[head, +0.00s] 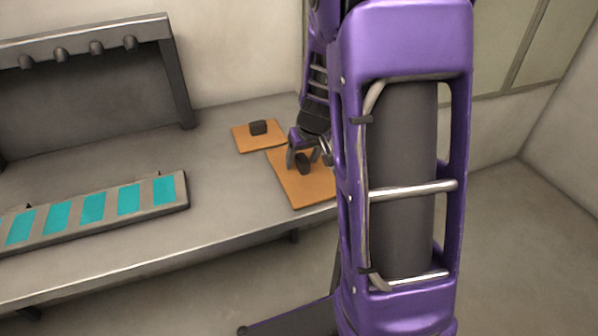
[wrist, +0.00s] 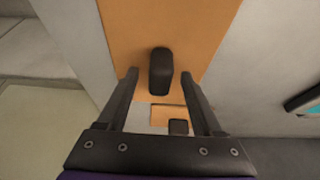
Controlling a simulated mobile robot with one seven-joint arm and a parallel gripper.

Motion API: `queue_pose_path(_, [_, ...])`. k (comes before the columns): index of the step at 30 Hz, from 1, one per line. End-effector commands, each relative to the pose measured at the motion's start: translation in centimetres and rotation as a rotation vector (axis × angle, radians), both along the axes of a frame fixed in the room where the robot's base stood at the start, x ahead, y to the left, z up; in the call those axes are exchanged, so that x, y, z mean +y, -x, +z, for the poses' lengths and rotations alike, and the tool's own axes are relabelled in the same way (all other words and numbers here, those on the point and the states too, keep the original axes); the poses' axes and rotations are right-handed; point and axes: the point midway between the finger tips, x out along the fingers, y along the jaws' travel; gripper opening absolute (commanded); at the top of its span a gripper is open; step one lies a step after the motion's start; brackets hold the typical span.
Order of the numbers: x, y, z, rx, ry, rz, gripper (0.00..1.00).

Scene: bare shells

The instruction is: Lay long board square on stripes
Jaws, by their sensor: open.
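The long orange board (head: 303,192) lies flat on the bench, with a dark upright knob (head: 303,163) on it; my arm hides its right end. The board also fills the top of the wrist view (wrist: 205,35), its knob (wrist: 160,75) showing between the fingertips. My gripper (head: 307,157) is open over the board, one finger to each side of the knob. Whether the fingers touch it I cannot tell. The teal stripes (head: 93,207) run in a row along a grey raised strip (head: 187,190) at the bench's left front.
A smaller orange board (head: 245,143) with its own dark knob (head: 258,127) lies just behind the long board. A dark rack (head: 85,95) with several pegs stands at the back left. Bare bench (head: 215,185) lies between stripes and boards.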

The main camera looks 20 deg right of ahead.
Motion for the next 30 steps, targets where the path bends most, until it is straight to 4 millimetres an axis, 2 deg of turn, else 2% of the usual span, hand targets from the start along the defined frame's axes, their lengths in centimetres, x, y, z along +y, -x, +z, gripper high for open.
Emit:
queue_pose_path(6, [-0.01,0.03,-0.04,-0.001,0.0,0.0,0.68])
queue_pose_path(7, [0.0,0.03,-0.04,-0.001,0.0,0.0,0.64])
queue_pose_path(15, [0.0,0.02,-0.04,0.0,0.0,0.001,0.15])
queue_pose_path(18, [0.0,0.02,-0.04,0.0,0.0,0.001,0.0])
queue_pose_path(30, [-0.01,-0.03,0.29,-0.002,0.0,0.001,0.0])
